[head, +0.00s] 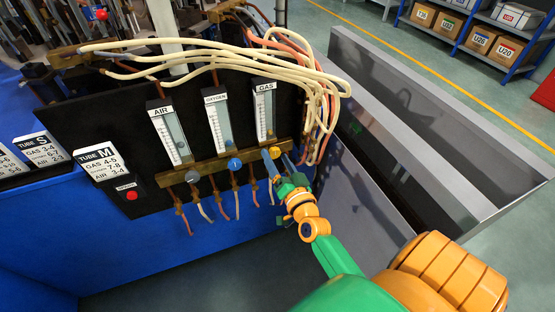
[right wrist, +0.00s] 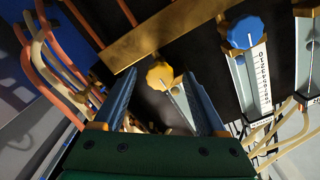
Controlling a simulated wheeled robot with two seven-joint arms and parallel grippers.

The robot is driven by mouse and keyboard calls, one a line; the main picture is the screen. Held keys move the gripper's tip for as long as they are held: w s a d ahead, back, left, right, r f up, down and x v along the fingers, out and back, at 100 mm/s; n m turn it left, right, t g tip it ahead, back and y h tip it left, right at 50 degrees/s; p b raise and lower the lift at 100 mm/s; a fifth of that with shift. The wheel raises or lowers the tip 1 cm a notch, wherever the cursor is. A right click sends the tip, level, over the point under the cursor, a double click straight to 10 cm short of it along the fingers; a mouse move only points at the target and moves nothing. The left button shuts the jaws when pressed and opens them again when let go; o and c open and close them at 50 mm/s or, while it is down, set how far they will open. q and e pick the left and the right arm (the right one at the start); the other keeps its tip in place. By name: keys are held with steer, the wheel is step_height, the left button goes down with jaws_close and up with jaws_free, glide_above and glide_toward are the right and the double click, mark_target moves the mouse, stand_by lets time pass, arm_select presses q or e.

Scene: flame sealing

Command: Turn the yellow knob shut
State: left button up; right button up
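The yellow knob (head: 275,152) sits on the brass bar below the GAS flow meter in the head view. In the right wrist view the yellow knob (right wrist: 161,75) appears between the two blue fingertips, with gaps on both sides. My right gripper (head: 277,157) is at the knob, its arm coming from the lower right. In the right wrist view the right gripper (right wrist: 158,76) is open, its fingers spread around the knob's outline. I cannot tell how far the tips reach along the knob's depth. My left gripper is not in view.
The blue knob (head: 234,163) and grey knob (head: 192,176) sit left along the brass bar (head: 215,165). Pale and orange hoses (head: 318,95) hang close to the right of the GAS meter. Thin tubes hang below. A red button (head: 131,195) is at the panel's lower left.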

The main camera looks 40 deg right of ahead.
steer(key=v, duration=0.7)
